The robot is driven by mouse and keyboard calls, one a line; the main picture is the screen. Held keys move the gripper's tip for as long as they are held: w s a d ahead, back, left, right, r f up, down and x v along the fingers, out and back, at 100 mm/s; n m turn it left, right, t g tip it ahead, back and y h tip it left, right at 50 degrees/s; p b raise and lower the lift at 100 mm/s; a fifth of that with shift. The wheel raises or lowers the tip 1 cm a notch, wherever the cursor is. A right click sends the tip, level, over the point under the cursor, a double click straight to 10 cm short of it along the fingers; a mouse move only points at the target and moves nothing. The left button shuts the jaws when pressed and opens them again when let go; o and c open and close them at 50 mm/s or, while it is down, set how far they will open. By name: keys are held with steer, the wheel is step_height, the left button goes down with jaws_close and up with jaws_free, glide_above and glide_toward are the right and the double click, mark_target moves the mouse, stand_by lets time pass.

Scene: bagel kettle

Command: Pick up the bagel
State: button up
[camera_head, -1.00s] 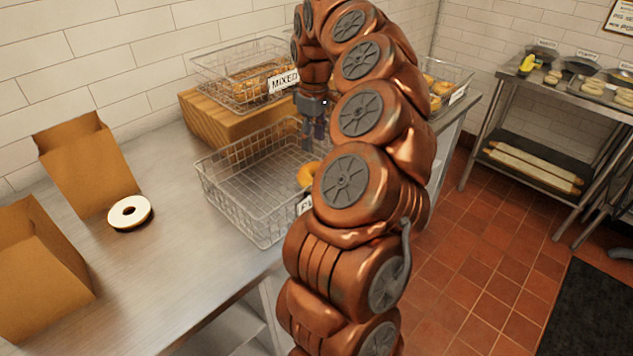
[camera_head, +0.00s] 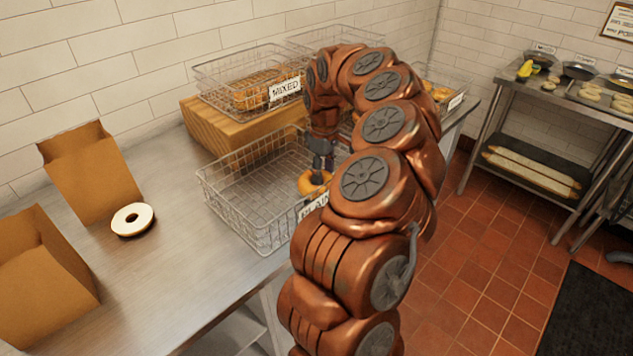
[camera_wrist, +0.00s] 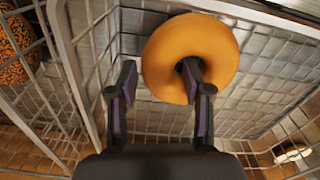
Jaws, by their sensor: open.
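A golden bagel (camera_head: 314,183) lies in the wire basket (camera_head: 240,215) labelled PLAIN, near its right end. It also shows in the wrist view (camera_wrist: 218,50). My gripper (camera_head: 320,172) is down in the basket, directly at the bagel. In the wrist view my gripper (camera_wrist: 158,78) is open, its fingers pointing at the bagel. The right fingertip lies over the bagel's hole and the left fingertip is outside its left edge, so the bagel's left side shows between them. I cannot tell whether the fingers touch it.
A wire basket labelled MIXED (camera_head: 225,98) stands on a wooden riser (camera_head: 205,133) behind. A white-topped ring (camera_head: 132,220) and brown paper bags (camera_head: 95,180) are on the left of the steel counter (camera_head: 175,265). The basket's wire walls surround my gripper closely.

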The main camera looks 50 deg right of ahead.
steer(key=shift+f, duration=0.3)
steer(key=shift+c, duration=0.2)
steer(key=c, duration=0.8)
steer(key=shift+r, duration=0.1)
step_height(320, 180, up, 10)
steer(key=shift+f+b, duration=0.1)
steer(key=shift+b, duration=1)
